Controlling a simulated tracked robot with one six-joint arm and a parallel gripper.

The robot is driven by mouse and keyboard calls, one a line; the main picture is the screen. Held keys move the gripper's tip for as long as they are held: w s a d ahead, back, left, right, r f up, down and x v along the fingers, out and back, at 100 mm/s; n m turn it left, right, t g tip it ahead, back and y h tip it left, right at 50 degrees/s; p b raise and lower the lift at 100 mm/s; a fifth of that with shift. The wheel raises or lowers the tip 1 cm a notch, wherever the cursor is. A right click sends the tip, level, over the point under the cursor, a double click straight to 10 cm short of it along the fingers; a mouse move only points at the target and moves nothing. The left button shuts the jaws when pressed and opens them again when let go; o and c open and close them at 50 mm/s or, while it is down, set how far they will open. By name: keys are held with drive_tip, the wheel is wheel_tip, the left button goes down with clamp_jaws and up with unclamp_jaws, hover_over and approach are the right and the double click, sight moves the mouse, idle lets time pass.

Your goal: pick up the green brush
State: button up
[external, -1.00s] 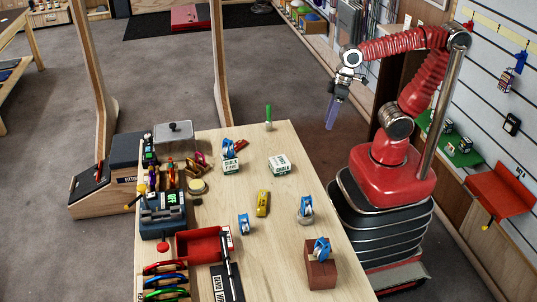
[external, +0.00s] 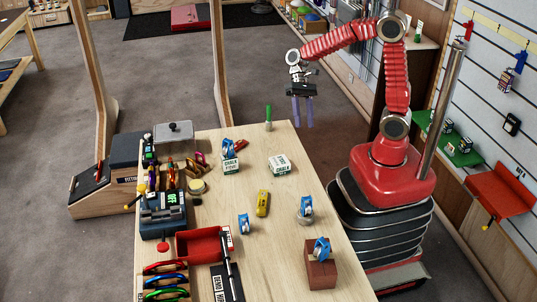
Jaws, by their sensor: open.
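The green brush (external: 268,113) stands upright near the far right corner of the wooden table (external: 285,230). Its green upper part shows above a paler lower part. My gripper (external: 303,122) points down, open and empty, with two bluish fingers. In the picture it is to the right of the brush and apart from it; its exact height and distance from the brush are hard to tell.
Two white chalk boxes, one of them the right chalk box (external: 279,164), lie nearer than the brush. A yellow item (external: 262,204), several blue devices, a brown block (external: 321,273) and a red tray (external: 203,245) are on the table. The far right edge is clear.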

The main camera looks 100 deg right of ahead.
drive_tip(key=w+d+f+m+t+y, duration=0.1)
drive_tip(key=d+m, duration=0.1)
drive_tip(key=d, duration=0.1)
drive_tip(key=w+d+m+t+y, duration=0.1)
drive_tip(key=w+d+m+y, duration=0.1)
drive_tip(key=d, duration=0.2)
drive_tip(key=w+d+f+m+t+y, duration=0.1)
drive_tip(key=d+m, duration=0.1)
drive_tip(key=d, duration=0.2)
drive_tip(key=shift+w+d+f+t+y, duration=0.15)
drive_tip(key=shift+f+t+y, duration=0.15)
drive_tip(key=shift+f+t, duration=0.1)
drive_tip(key=d+f+m+t, duration=0.1)
drive_tip(key=d+m+t, duration=0.1)
drive_tip(key=d, duration=0.3)
drive_tip(key=d+f+m+t+y, duration=0.1)
drive_tip(key=d+f+m+t, duration=0.1)
drive_tip(key=d, duration=0.4)
drive_tip(key=shift+s+m+t, duration=0.25)
drive_tip(key=shift+m+t, duration=0.45)
drive_tip(key=shift+t, duration=0.1)
approach(269, 121)
drive_tip(key=x, duration=0.4)
drive_tip(key=shift+w+d+f, duration=0.1)
drive_tip(key=shift+w+f, duration=0.1)
drive_tip(key=shift+r+x, duration=0.15)
drive_tip(key=shift+x, duration=1.15)
drive_tip(key=shift+r+x, duration=0.15)
drive_tip(key=shift+x, duration=1.15)
